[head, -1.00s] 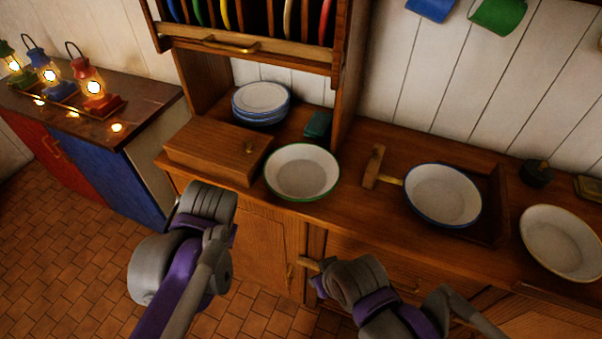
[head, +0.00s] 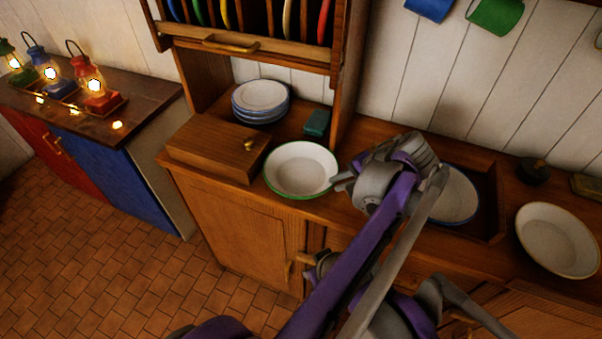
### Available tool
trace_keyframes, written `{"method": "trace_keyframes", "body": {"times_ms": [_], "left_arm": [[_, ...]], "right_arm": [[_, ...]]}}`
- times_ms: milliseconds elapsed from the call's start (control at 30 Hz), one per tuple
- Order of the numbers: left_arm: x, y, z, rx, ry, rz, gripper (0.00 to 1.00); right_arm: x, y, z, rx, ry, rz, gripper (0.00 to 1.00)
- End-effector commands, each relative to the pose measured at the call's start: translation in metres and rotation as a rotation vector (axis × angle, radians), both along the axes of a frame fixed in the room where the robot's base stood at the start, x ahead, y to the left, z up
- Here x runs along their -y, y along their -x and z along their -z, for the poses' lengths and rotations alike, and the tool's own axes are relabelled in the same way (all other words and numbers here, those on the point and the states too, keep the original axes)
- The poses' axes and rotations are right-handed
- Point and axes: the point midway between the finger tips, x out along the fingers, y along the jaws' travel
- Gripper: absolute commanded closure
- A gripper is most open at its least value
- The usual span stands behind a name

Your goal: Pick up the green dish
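The green dish is a cream bowl with a green rim (head: 301,170). It sits upright on the wooden counter, right of the wooden box. My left gripper (head: 342,184) is at the dish's right side, its fingertips close to the right rim. I cannot tell whether they touch it, and the wrist hides how far the fingers are apart. My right gripper (head: 314,272) is low in front of the cabinet, mostly hidden behind my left arm; its fingers are not clear.
A blue-rimmed dish (head: 456,197) lies right of my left wrist, partly hidden by it. A pale dish (head: 556,240) stands further right. The wooden box (head: 216,147) is left of the green dish, with stacked plates (head: 261,97) behind. Lit lanterns (head: 92,80) stand on the left cabinet.

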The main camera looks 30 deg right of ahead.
Motion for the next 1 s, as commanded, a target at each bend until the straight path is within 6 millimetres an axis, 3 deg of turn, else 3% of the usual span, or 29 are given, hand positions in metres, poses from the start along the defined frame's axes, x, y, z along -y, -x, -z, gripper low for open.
{"method": "trace_keyframes", "body": {"times_ms": [233, 500, 733, 833, 1000], "left_arm": [[-0.006, -0.010, 0.014, 0.000, 0.000, -0.001, 0.83], [-0.017, -0.030, 0.043, -0.001, 0.001, -0.001, 0.83], [-0.017, -0.031, 0.045, -0.001, 0.001, 0.001, 0.83], [-0.017, -0.031, 0.045, -0.001, 0.001, 0.001, 1.00], [-0.017, -0.031, 0.044, -0.001, 0.001, 0.001, 1.00]], "right_arm": [[0.000, 0.000, 0.000, 0.000, 0.000, 0.000, 0.58], [0.000, 0.000, 0.000, 0.000, 0.000, 0.000, 0.58], [0.000, 0.000, 0.000, 0.000, 0.000, 0.000, 0.58], [0.000, 0.000, 0.000, 0.000, 0.000, 0.000, 0.58], [0.000, 0.000, 0.000, 0.000, 0.000, 0.000, 0.58]]}}
